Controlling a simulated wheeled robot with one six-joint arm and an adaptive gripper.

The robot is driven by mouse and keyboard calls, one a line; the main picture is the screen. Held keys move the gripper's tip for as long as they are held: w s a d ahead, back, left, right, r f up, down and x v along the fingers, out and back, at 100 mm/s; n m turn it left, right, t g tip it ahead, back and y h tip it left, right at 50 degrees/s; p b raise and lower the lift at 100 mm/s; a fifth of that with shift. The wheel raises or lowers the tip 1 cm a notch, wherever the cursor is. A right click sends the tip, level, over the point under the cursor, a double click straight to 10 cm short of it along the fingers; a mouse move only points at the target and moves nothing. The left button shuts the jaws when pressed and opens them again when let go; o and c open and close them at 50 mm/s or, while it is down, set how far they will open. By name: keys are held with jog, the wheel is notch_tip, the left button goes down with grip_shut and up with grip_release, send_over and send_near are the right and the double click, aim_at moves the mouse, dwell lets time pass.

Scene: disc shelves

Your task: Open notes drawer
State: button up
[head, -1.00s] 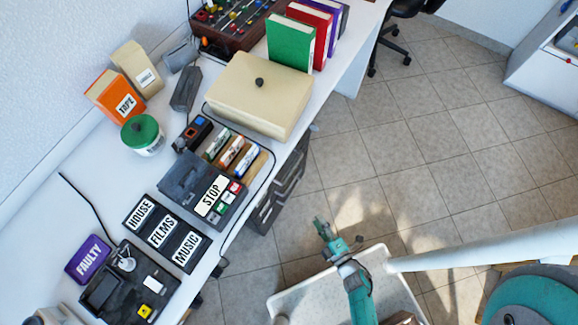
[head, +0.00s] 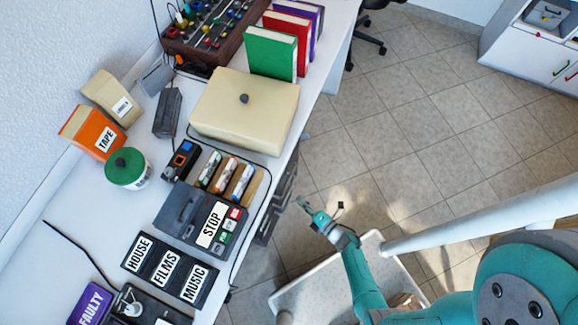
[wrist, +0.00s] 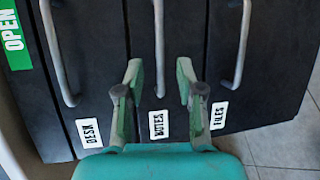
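The dark drawer unit (head: 284,190) stands under the desk edge in the head view. In the wrist view three dark drawer fronts fill the picture side by side, labelled DESK, NOTES and FILES. The notes drawer (wrist: 181,35) is the middle one, with a long grey bar handle (wrist: 159,45) and its label (wrist: 159,124). It looks flush with its neighbours. My gripper (wrist: 159,68) is open in front of it, one green finger on each side of the handle in the picture. I cannot tell whether the fingers touch it. My gripper also shows beside the unit in the head view (head: 308,211).
The desk handle (wrist: 57,55) and files handle (wrist: 240,45) flank the middle one. A green OPEN sign (wrist: 13,38) is at the left. The white desk above bears a cream box (head: 245,115) and labelled cases.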

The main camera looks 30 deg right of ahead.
aim_at(289, 191)
jog(key=shift+x, duration=3.9)
grip_shut()
